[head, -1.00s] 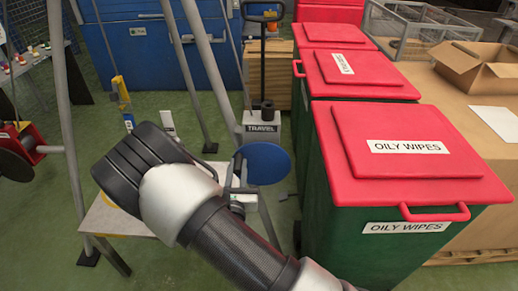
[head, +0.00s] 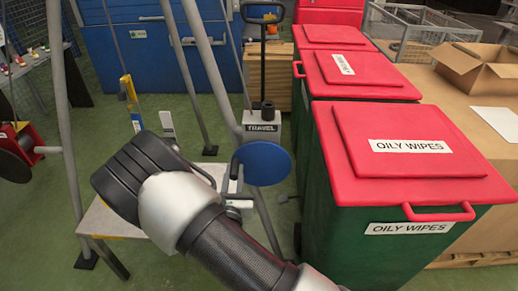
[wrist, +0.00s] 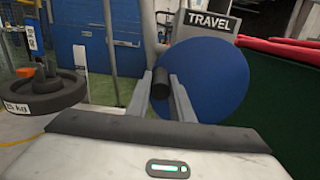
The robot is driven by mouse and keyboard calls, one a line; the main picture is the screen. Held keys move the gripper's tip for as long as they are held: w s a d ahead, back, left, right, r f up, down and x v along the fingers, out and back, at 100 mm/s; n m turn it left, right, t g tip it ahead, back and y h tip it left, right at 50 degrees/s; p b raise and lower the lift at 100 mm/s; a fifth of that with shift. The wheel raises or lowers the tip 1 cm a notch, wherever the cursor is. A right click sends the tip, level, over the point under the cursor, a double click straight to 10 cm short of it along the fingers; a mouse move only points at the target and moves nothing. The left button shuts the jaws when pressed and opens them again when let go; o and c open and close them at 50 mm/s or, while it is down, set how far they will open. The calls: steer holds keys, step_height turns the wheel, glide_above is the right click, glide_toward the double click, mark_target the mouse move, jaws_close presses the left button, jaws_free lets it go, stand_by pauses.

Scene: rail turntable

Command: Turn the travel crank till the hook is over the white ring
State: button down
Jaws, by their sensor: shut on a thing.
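The blue crank disc (head: 264,164) stands below the TRAVEL sign (head: 262,128) in the head view. In the wrist view the disc (wrist: 222,82) fills the centre right, with the TRAVEL sign (wrist: 209,22) above it. My gripper (wrist: 161,88) is shut on the dark crank handle (wrist: 160,84), with one finger on each side of it. In the head view my gripper (head: 234,186) is at the disc's left edge, partly hidden by my arm. I cannot make out the hook or the white ring for certain.
Green bins with red lids (head: 420,150) stand close on the right. Grey frame legs (head: 62,110) rise on the left. A yellow and blue upright (head: 130,98) hangs or stands behind. A dark 5 kg weight (wrist: 45,92) is at left in the wrist view.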

steer(key=shift+a+f+b, duration=0.15)
steer(key=shift+f+b, duration=0.1)
steer(key=shift+f, duration=0.4)
steer(key=shift+a+f+b, duration=0.15)
steer(key=shift+f+b, duration=0.05)
steer(key=shift+f, duration=0.4)
steer(key=f+b, duration=0.1)
steer(key=f, duration=0.1)
steer(key=shift+d+f+b, duration=0.3)
steer(key=shift+d+b, duration=0.05)
steer(key=shift+b, duration=0.05)
steer(key=shift+r, duration=0.1)
